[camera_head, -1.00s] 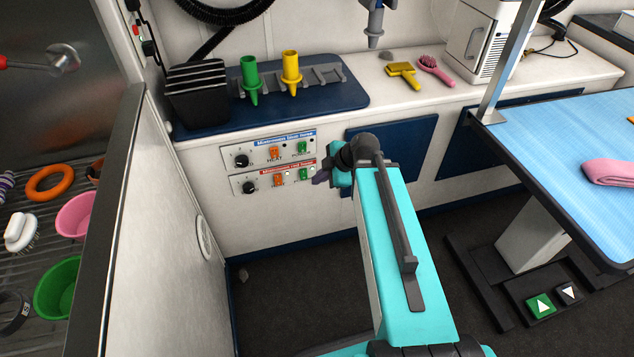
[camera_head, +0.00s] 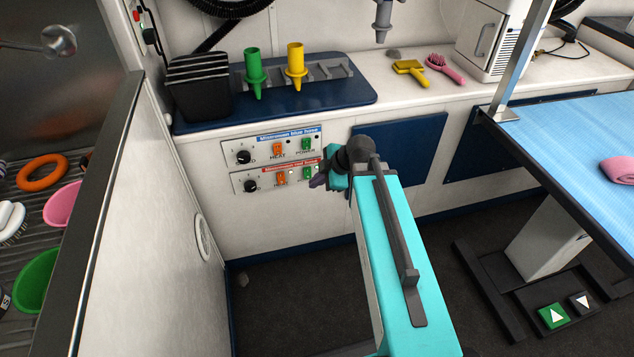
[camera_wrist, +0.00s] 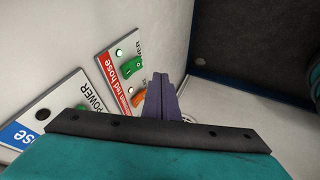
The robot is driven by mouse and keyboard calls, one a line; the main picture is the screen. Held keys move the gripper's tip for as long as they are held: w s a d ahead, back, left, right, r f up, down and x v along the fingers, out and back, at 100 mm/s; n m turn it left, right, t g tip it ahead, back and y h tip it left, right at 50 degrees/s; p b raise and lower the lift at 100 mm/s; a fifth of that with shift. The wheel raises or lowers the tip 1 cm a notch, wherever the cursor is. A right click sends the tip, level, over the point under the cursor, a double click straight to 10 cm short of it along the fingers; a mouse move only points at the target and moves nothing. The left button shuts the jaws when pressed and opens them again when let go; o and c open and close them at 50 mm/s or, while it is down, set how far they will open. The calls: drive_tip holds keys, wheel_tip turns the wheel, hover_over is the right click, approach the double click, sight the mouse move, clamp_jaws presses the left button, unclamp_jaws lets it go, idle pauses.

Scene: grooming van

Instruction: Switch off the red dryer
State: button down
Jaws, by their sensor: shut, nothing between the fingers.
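The red dryer's control panel (camera_head: 265,186) has a red label strip and sits on the cabinet front below the blue hose panel (camera_head: 243,146). It carries a black knob (camera_head: 250,186), an orange heat switch (camera_head: 281,179) and a green power switch (camera_head: 307,174). The wrist view shows its green switch (camera_wrist: 132,66), orange switch (camera_wrist: 124,98) and a bright green lamp (camera_wrist: 119,53) nearby. My gripper (camera_head: 318,181) is shut and empty at the panel's right end. Its purple fingers (camera_wrist: 160,78) point toward the panel beside the switches; I cannot tell whether they touch it.
A blue mat (camera_head: 350,93) on the counter holds a black bin (camera_head: 200,90) and green and yellow nozzles. A white partition (camera_head: 135,210) stands left; a blue grooming table (camera_head: 570,135) stands right.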

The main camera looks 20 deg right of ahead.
sight(306, 174)
drive_tip(key=shift+w+f, duration=0.2)
drive_tip(key=shift+w, duration=0.8)
drive_tip(key=shift+w+f, duration=0.15)
drive_tip(key=shift+w, duration=0.85)
drive_tip(key=shift+w+f+t+b, duration=0.1)
drive_tip(key=shift+f+t+b, duration=0.35)
drive_tip(key=shift+b, duration=0.85)
drive_tip(key=shift+w+r, duration=0.1)
drive_tip(key=shift+r, duration=0.25)
drive_tip(key=shift+r+p, duration=0.2)
drive_tip(key=shift+p, duration=0.1)
drive_tip(key=shift+w+r, duration=0.1)
drive_tip(key=shift+r, duration=0.6)
